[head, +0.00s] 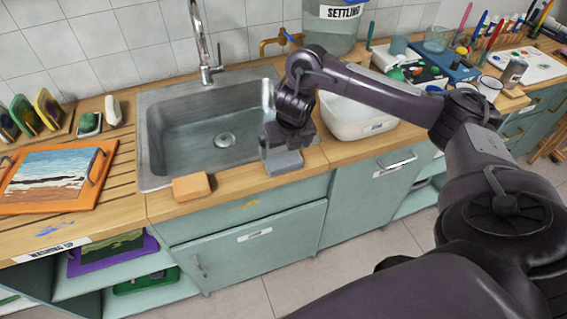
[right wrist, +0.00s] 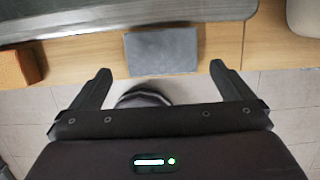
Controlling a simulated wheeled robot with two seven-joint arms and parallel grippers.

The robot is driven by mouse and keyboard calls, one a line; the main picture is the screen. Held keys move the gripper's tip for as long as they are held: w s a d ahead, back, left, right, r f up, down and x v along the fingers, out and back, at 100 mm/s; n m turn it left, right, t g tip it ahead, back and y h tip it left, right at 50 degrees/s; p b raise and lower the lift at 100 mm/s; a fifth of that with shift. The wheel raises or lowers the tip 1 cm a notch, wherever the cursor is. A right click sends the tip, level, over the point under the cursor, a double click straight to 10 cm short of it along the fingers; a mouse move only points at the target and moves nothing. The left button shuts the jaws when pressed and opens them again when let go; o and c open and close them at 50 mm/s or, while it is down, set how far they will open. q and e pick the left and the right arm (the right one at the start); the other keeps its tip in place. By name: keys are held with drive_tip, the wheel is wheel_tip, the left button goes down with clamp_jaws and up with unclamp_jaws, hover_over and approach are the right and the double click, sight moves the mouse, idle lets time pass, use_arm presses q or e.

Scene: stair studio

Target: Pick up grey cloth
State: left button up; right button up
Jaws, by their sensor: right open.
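The grey cloth (head: 284,162) lies folded flat on the wooden counter, at the front edge just right of the sink. In the right wrist view the cloth (right wrist: 161,51) is a grey rectangle ahead of the fingertips, roughly centred between them. My right gripper (head: 284,143) is above the cloth in the head view, pointing down. In the right wrist view my right gripper (right wrist: 160,70) is open with nothing between its fingers. My left gripper is not in view.
A metal sink (head: 150,140) with a tap is left of the cloth. An orange sponge-like block (head: 191,187) lies at the counter's front edge. A white basin (head: 352,118) stands to the right. An orange tray with a painting (head: 42,204) is at far left.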

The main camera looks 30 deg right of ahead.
sight(283, 159)
drive_tip(key=b+x, duration=0.1)
drive_tip(key=x, duration=0.3)
drive_tip(key=shift+s, duration=0.15)
drive_tip(key=shift+x, duration=1.05)
drive_tip(key=shift+r, duration=0.1)
drive_tip(key=c, duration=0.6)
